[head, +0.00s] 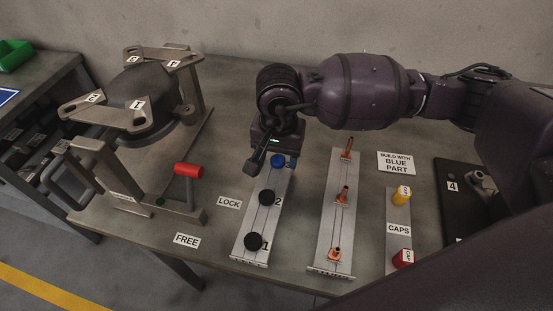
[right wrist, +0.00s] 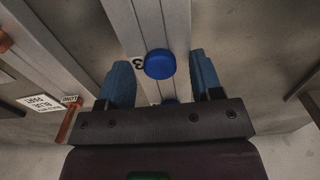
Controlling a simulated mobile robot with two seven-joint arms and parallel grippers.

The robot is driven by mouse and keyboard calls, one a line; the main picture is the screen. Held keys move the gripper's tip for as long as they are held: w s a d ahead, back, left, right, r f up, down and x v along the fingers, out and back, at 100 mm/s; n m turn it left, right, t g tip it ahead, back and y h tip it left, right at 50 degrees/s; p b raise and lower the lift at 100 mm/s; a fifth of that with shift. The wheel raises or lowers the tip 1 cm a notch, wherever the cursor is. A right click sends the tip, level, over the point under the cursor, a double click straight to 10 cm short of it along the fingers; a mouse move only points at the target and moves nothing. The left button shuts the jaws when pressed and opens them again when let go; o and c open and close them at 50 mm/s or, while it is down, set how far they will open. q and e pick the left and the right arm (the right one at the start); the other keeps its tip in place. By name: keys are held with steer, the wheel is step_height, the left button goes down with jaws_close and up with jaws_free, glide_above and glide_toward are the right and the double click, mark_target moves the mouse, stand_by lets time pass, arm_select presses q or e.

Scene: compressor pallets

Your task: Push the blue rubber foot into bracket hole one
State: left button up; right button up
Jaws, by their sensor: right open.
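The blue rubber foot (head: 278,160) sits at the far end of a grey strip (head: 259,222), beside a 3 mark in the right wrist view (right wrist: 160,64). My right gripper (head: 272,156) is above that end. In the right wrist view its open fingers (right wrist: 163,82) are on either side of the strip, with the foot between or just beyond them; contact is not visible. The dark compressor (head: 150,88) stands at left in a frame, with brackets (head: 105,113) carrying number tags. My left gripper is not in view.
Two black feet (head: 260,220) share the grey strip. A strip with copper pieces (head: 337,215), a caps strip (head: 398,228) and a black plate (head: 462,200) lie to the right. A red-handled clamp (head: 188,171) stands between compressor and feet.

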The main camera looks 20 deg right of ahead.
mark_target(278, 159)
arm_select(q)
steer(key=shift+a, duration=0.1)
arm_select(e)
steer(key=shift+c, duration=0.4)
jaws_close()
steer(key=shift+r, duration=0.2)
steer(key=shift+r, duration=0.4)
steer(key=shift+r+p, duration=0.85)
steer(key=shift+r, duration=1.4)
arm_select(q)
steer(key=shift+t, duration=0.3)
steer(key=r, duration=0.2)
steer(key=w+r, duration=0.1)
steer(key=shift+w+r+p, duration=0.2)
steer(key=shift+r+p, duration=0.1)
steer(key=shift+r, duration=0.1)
arm_select(e)
steer(key=shift+r, duration=0.2)
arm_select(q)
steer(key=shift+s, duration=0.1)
